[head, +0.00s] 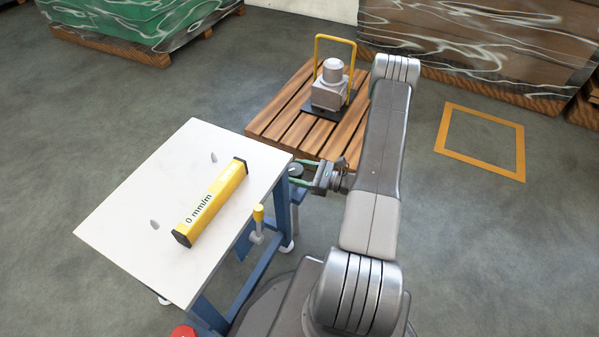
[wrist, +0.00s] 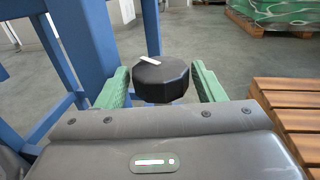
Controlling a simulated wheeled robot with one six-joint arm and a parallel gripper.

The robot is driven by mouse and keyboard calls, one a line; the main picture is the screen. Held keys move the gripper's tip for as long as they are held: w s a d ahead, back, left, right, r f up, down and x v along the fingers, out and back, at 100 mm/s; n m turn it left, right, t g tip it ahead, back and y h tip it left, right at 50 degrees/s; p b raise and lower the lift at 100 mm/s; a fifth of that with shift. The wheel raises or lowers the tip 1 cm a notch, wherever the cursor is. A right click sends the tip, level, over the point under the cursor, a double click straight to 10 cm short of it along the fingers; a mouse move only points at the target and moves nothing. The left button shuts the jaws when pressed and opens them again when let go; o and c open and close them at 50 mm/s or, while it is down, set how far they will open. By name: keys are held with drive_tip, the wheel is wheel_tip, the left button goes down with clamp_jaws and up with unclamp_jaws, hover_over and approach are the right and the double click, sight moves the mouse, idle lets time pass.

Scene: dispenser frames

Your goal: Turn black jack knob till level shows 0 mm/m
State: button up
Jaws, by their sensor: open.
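The black jack knob (wrist: 160,80) is a faceted black disc with a white mark on top, seen in the wrist view. My gripper (wrist: 160,88) is open, with one green finger on each side of the knob and a visible gap beside each. In the head view my gripper (head: 305,172) is at the table's right edge around the dark knob (head: 296,171), which is partly hidden. The yellow level (head: 211,203) lies on the white tabletop (head: 130,230) and reads 0 mm/m.
Blue table legs (wrist: 97,50) stand close left of my gripper. A wooden pallet (head: 275,125) with a grey machine (head: 331,88) is behind. A yellow floor square (head: 482,140) lies on open floor at right.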

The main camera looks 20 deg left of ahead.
drive_tip(key=c, duration=0.7)
drive_tip(key=m+t, duration=0.2)
drive_tip(key=t, duration=0.1)
drive_tip(key=m+t+b, duration=0.1)
drive_tip(key=shift+s+f+t, duration=0.1)
drive_tip(key=shift+s+t, duration=0.2)
drive_tip(key=shift+t, duration=0.1)
drive_tip(key=shift+m+t+h, duration=0.5)
drive_tip(key=shift+m+t, duration=0.4)
drive_tip(key=shift+t, duration=0.4)
drive_tip(key=o, duration=0.7)
drive_tip(key=p+v, duration=0.1)
drive_tip(key=v, duration=1.2)
drive_tip(key=shift+s+d+p, duration=0.2)
drive_tip(key=shift+d+p, duration=0.1)
drive_tip(key=shift+p, duration=0.1)
drive_tip(key=shift+a, duration=0.15)
